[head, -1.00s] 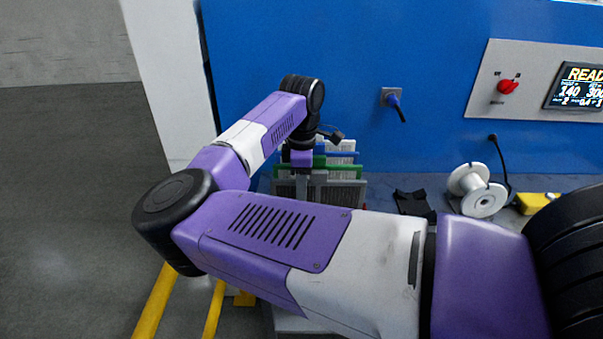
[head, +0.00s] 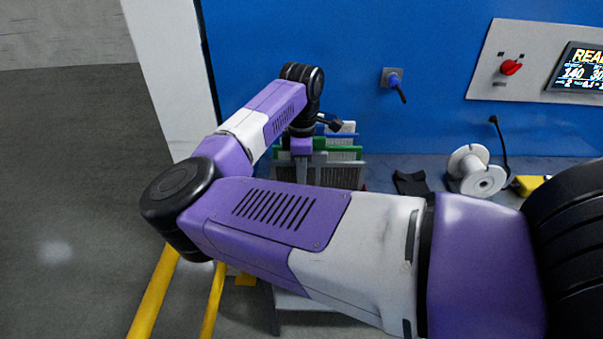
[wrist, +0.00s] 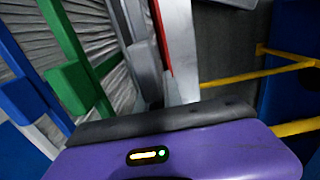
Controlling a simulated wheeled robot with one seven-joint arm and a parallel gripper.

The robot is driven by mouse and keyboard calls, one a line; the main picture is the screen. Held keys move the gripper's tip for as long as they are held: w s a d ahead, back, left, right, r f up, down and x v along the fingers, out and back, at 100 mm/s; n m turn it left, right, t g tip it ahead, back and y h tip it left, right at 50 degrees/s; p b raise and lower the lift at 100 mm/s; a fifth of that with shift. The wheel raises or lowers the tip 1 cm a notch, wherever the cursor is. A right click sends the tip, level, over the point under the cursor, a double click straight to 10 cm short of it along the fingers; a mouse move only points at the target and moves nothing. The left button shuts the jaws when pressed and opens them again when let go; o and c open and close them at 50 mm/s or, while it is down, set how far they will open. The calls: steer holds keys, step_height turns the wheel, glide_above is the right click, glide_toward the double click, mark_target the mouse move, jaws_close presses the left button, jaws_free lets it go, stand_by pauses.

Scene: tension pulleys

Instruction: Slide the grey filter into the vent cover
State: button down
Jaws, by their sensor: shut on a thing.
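The grey filter (head: 338,178) stands upright as the front panel of a row of filters in the head view. My gripper (head: 301,172) points down at its top edge and is shut on it. In the wrist view, my gripper (wrist: 158,102) has its purple body across the bottom, with grey parts of the filter (wrist: 142,50) close against the fingers. The exact grip contact is hard to make out. My forearm hides the lower part of the filter in the head view. I cannot make out the vent cover for certain.
Behind it stand filters with green (head: 345,148) and blue (head: 347,134) frames, close together; the wrist view shows their tabs. A white spool (head: 476,170) and a black bracket (head: 410,183) lie to the right. A yellow rail (head: 155,292) runs at the lower left.

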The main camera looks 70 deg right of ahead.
steer(key=shift+r+p, duration=0.65)
steer(key=shift+r, duration=1.4)
steer(key=shift+r+p, duration=0.3)
steer(key=shift+r, duration=1.2)
steer(key=shift+r+p, duration=0.65)
steer(key=shift+r, duration=1.4)
